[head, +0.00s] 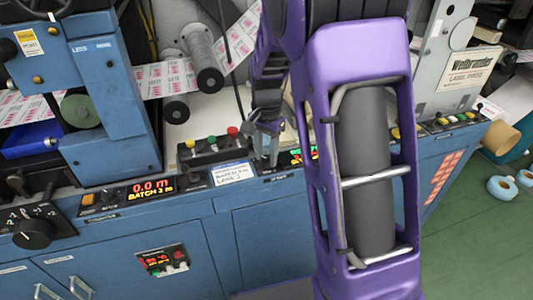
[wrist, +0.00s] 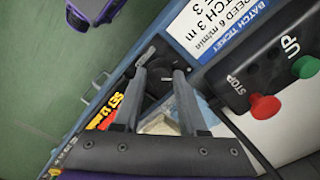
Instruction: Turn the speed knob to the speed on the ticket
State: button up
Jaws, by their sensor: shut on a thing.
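My gripper (head: 268,156) is down at the control ledge in the head view, just right of the batch ticket (head: 233,174). In the wrist view my gripper (wrist: 160,74) has its two fingers on either side of the dark speed knob (wrist: 157,87), shut on it. The knob's pointer and scale cannot be read. A lit display (wrist: 108,108) beside the knob shows "SET" and a partly hidden number. In the head view the knob is hidden by my gripper.
A button box (head: 212,150) with red, green and yellow buttons stands behind the ticket; its red STOP button (wrist: 264,107) is close to my gripper. A counter display (head: 150,188) and another black knob (head: 33,234) lie left.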

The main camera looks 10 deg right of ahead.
grip_shut()
jog(key=n+p, duration=0.1)
jog(key=n, duration=0.2)
jog(key=shift+n, duration=1.4)
jog(key=o, duration=1.1)
grip_release()
jog(key=shift+r, duration=0.1)
